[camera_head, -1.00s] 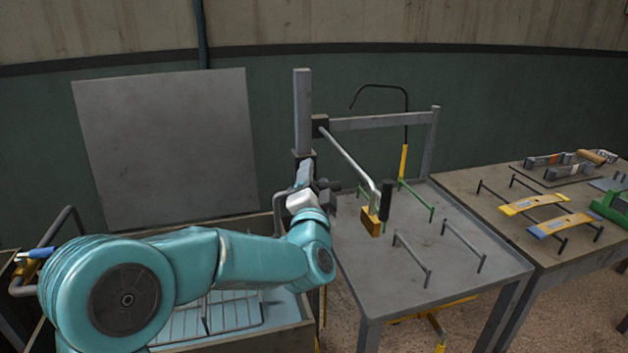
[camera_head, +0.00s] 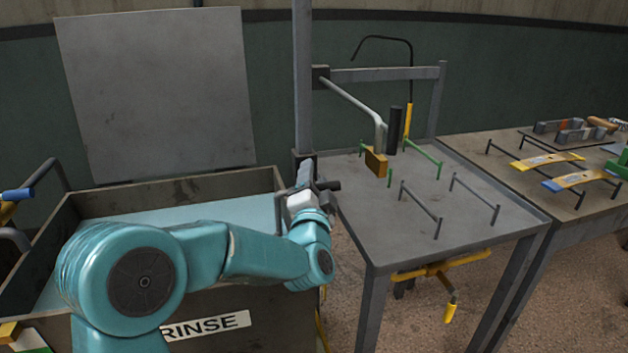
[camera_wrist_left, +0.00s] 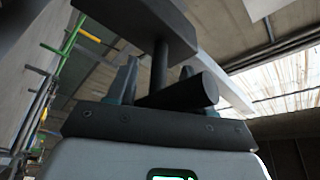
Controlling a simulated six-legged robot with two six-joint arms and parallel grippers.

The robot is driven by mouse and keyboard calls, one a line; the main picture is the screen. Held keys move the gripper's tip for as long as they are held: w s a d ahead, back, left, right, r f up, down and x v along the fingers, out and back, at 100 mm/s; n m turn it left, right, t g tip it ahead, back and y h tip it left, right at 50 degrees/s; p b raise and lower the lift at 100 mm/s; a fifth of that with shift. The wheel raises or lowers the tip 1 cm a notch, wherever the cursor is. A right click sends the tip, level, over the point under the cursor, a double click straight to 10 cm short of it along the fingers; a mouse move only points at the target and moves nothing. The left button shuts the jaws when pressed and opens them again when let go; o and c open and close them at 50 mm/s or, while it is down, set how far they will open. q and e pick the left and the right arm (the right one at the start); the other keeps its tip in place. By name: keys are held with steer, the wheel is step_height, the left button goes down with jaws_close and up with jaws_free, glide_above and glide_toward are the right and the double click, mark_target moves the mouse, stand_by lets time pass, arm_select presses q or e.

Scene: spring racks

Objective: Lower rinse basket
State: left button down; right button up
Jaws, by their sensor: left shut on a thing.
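The rinse tank (camera_head: 206,326) is a brown box labelled RINSE with pale blue liquid inside. The rinse basket does not show now; the liquid surface or my arm may hide it. A dark sliding bracket (camera_head: 303,158) sits low on the grey upright post (camera_head: 302,90) at the tank's right rear corner. My left gripper (camera_head: 314,188) is just below the bracket, shut on a dark handle (camera_head: 330,186). In the left wrist view the dark round handle (camera_wrist_left: 190,93) lies between the fingers (camera_wrist_left: 158,82). My right gripper is not in view.
A grey metal table (camera_head: 400,235) with pegs stands right of the tank. A side table (camera_head: 520,190) holds two leaf springs. A grey panel (camera_head: 155,90) stands behind the tank.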

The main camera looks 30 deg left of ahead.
arm_select(q)
steer(key=shift+d+f, duration=0.15)
steer(key=shift+f, duration=0.35)
steer(key=c, duration=0.6)
jaws_free()
steer(key=shift+h, duration=0.3)
steer(key=shift+o, duration=0.2)
steer(key=shift+r, duration=0.1)
